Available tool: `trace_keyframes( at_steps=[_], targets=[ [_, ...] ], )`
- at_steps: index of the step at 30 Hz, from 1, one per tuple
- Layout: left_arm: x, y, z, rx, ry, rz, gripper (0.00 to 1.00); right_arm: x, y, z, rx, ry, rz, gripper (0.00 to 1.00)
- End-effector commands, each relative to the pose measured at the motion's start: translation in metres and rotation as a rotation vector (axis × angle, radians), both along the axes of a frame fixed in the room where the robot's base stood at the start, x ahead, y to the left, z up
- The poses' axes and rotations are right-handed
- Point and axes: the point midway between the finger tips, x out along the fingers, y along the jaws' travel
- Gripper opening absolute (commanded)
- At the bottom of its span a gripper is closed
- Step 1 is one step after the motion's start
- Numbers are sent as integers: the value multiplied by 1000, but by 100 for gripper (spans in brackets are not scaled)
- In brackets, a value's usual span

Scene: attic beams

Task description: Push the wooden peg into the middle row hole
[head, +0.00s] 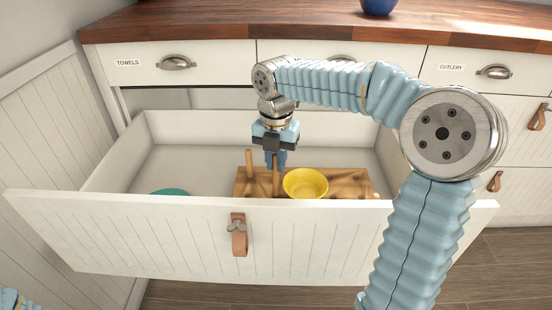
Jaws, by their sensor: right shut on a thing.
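A wooden board (345,183) lies in the open drawer. One wooden peg (249,168) stands upright near its left end. My right gripper (275,163) reaches down into the drawer, just right of that peg, and is shut on a second wooden peg (276,182). This held peg is upright over the board, and the fingers hide part of it. The drawer front hides the board's near edge, so I cannot tell the hole rows or how deep the held peg sits. My left gripper is not in view.
A yellow bowl (305,184) is at the board, right of the held peg. A teal item (170,192) shows behind the drawer front (150,235) at left. The wooden countertop (220,25) overhangs behind, with a blue vessel (379,6) on it.

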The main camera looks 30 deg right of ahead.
Motion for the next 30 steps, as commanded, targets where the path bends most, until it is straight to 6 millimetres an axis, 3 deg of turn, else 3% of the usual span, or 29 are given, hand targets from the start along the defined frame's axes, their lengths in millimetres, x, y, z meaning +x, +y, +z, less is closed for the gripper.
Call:
trace_keyframes(
  at_steps=[14,30],
  targets=[
    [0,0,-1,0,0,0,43,0,0,-1,0,0,0,0],
    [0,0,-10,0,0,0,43,0,0,-17,-1,1,1,0]
  ],
)
